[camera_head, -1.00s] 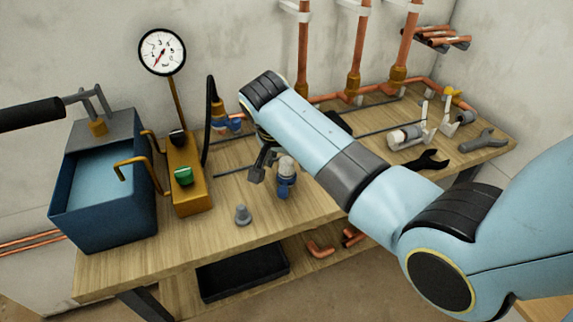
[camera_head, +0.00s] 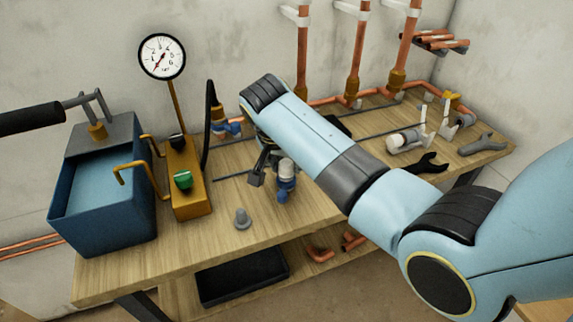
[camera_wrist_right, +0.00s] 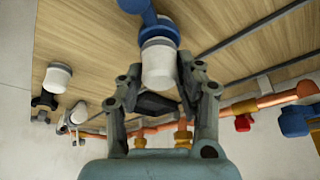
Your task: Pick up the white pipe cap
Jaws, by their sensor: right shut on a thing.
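The white pipe cap (camera_head: 286,168) shows as a short white cylinder at the front middle of the bench, with a blue fitting (camera_head: 285,186) below it. In the right wrist view the white cap (camera_wrist_right: 158,68) sits between the fingers, with the blue fitting (camera_wrist_right: 158,30) beyond it. My right gripper (camera_wrist_right: 161,74) is shut on the white cap. In the head view a dark finger of this gripper (camera_head: 262,176) is beside the cap, and my arm hides most of the rest. I cannot tell whether the blue fitting touches the bench. My left gripper is not in view.
A grey cone-shaped piece (camera_head: 242,218) stands near the front edge. A blue tank (camera_head: 105,220) and a gauge (camera_head: 162,56) are at the left. Copper pipes (camera_head: 354,60) rise behind. Bare wood (camera_head: 230,190) surrounds the cap.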

